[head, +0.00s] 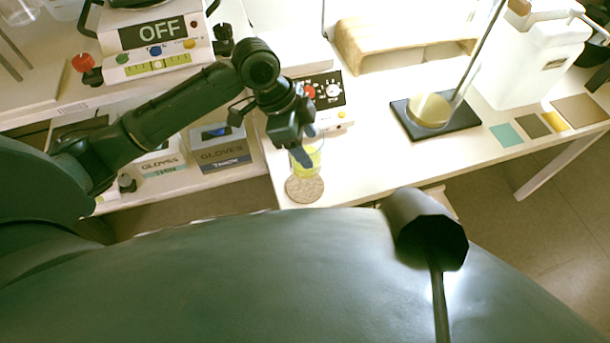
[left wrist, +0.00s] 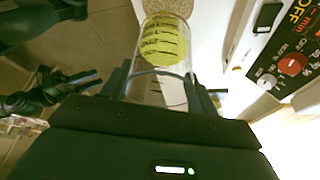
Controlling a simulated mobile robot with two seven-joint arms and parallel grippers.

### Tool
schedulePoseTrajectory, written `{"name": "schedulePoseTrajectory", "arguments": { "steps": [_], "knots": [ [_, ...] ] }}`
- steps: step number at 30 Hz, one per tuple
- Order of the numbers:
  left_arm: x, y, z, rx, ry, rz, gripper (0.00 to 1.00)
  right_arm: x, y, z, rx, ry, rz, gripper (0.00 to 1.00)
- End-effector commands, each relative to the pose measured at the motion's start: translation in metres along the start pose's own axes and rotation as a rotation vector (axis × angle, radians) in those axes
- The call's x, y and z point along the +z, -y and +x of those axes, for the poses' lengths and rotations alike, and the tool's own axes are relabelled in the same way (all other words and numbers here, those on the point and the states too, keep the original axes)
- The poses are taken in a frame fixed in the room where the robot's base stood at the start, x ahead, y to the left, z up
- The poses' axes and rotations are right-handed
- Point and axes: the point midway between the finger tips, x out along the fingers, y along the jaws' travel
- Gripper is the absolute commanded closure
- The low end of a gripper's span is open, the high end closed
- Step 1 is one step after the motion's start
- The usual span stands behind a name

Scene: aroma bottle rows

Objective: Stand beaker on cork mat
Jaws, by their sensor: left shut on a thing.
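My left gripper (head: 303,152) is shut on a clear glass beaker (head: 312,158) with yellow-green liquid in it. In the left wrist view the beaker (left wrist: 163,48) lies between the two fingers (left wrist: 160,92), with dark graduation marks on its wall. The round speckled cork mat (head: 304,190) lies at the front edge of the white bench. It also shows at the top of the left wrist view (left wrist: 170,6), just past the beaker's base. The beaker's base overlaps the mat's far part in the head view; I cannot tell whether they touch.
A white device with knobs (head: 322,92) stands right behind the beaker. Further right are a stand with a dark base (head: 436,120), a wooden piece (head: 400,45) and a white jug (head: 528,60). Glove boxes (head: 220,150) sit on the left. Bench right of the mat is clear.

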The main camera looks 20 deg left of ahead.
Motion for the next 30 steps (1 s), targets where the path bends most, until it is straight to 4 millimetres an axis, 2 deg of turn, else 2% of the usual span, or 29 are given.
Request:
{"name": "schedulePoseTrajectory", "arguments": {
  "steps": [1, 4, 11, 18, 29, 30],
  "knots": [
    [0.005, -0.001, 0.011, 0.004, 0.002, -0.001, 0.69, 0.0, 0.0, 0.0, 0.0, 0.0, 0.0, 0.64],
    [0.011, -0.001, 0.027, 0.003, 0.001, -0.002, 0.69, 0.0, 0.0, 0.0, 0.0, -0.001, 0.0, 0.64],
    [0.018, 0.0, 0.045, -0.001, -0.001, -0.001, 0.69, 0.0, -0.001, 0.001, 0.0, -0.003, -0.001, 0.64],
    [0.03, -0.001, 0.073, 0.0, 0.0, -0.002, 0.69, -0.002, -0.002, 0.002, 0.001, -0.008, -0.003, 0.64],
    [0.032, 0.0, 0.077, -0.002, 0.001, -0.002, 0.69, -0.003, -0.002, 0.003, 0.001, -0.011, -0.004, 0.64],
    [0.033, 0.0, 0.077, -0.002, 0.002, -0.002, 0.38, -0.003, -0.002, 0.003, 0.001, -0.011, -0.004, 0.64]
  ]
}}
